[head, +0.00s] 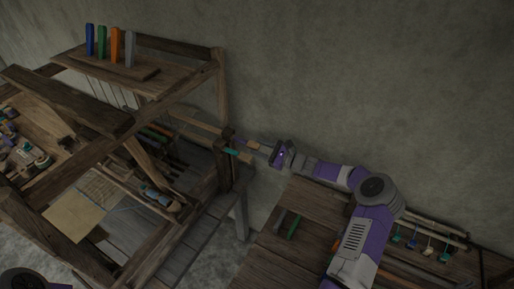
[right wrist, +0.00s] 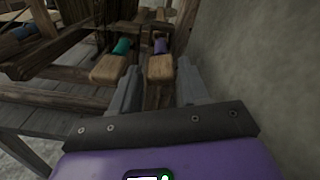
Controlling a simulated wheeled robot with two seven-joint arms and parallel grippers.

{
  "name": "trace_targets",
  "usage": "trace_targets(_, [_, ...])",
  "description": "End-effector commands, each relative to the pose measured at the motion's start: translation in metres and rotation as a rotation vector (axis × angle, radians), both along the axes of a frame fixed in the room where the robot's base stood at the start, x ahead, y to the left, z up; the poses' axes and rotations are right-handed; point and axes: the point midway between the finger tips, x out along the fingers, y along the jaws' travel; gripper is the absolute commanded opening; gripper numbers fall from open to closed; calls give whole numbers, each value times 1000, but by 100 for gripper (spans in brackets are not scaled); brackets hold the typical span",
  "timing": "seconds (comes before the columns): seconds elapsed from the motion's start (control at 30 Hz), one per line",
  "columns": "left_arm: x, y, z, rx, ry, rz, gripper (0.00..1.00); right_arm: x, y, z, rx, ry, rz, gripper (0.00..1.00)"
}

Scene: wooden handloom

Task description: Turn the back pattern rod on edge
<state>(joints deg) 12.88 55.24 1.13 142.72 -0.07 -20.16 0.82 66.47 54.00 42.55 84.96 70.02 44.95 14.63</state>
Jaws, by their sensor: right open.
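Two pattern rods end in wooden handles at the loom's right side. The back rod's handle (right wrist: 160,67), with a purple collar, lies nearer the wall; it also shows in the head view (head: 251,144). The front rod's handle (right wrist: 109,68) has a teal collar, which shows in the head view (head: 232,151). My right gripper (right wrist: 158,86) is open, with the back handle between and just beyond its fingertips. It shows in the head view (head: 268,151). I cannot tell whether the fingers touch the handle. My left gripper is out of view.
The loom frame (head: 150,112) fills the left, with colored upright pieces (head: 103,42) on its top shelf. A wooden bench (head: 268,243) holds small tools below my right arm. The wall (head: 380,80) is close behind the rods.

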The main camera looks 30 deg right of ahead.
Motion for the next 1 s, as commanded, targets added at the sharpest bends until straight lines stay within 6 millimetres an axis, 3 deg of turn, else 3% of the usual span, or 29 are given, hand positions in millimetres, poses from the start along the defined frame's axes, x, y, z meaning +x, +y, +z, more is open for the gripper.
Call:
trace_targets(0.17, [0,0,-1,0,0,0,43,12,7,0,0,0,-1,45])
trace_targets(0.43, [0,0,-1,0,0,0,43,13,7,0,0,0,-1,45])
trace_targets(0.7, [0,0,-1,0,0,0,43,12,7,0,0,1,0,7])
trace_targets(1.0, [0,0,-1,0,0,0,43,12,7,0,0,1,0,7])
